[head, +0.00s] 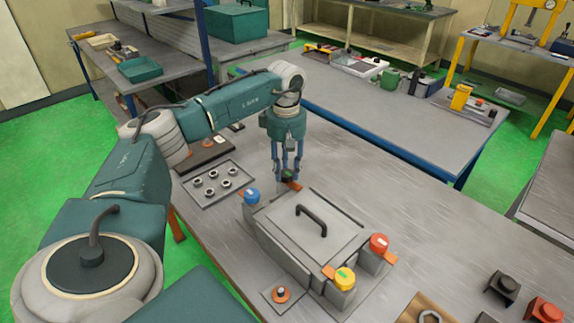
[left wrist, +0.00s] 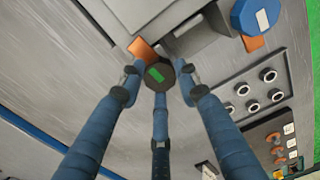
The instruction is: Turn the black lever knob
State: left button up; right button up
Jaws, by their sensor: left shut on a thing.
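The black lever knob (head: 288,175) stands at the far corner of the grey box (head: 270,238), with an orange lever piece (head: 294,186) beside it. In the left wrist view the black knob (left wrist: 158,75) has a green mark on top, and its orange lever (left wrist: 141,49) points up and left. My left gripper (head: 287,172) comes down from above, and its blue fingers (left wrist: 160,85) are closed around the knob. My right gripper is not in view.
A blue knob (head: 251,196), a red knob (head: 379,243) and a yellow knob (head: 344,279) sit at the box's other corners. A black handle (head: 312,219) rises from its lid. A tray (head: 214,183) of several rings lies left.

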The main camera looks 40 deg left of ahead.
aim_at(284, 171)
pick_arm(q)
jog(key=shift+w+a+r, duration=0.2)
jog(key=shift+a+r, duration=0.2)
jog(key=o, duration=1.2)
jog(key=shift+f, duration=0.1)
jog(key=shift+s+a+f, duration=0.1)
jog(key=shift+s+f, duration=0.05)
jog(key=shift+d+r, duration=0.2)
jog(key=shift+r, duration=0.3)
jog(key=r, duration=1.1)
jog(key=shift+a, duration=0.2)
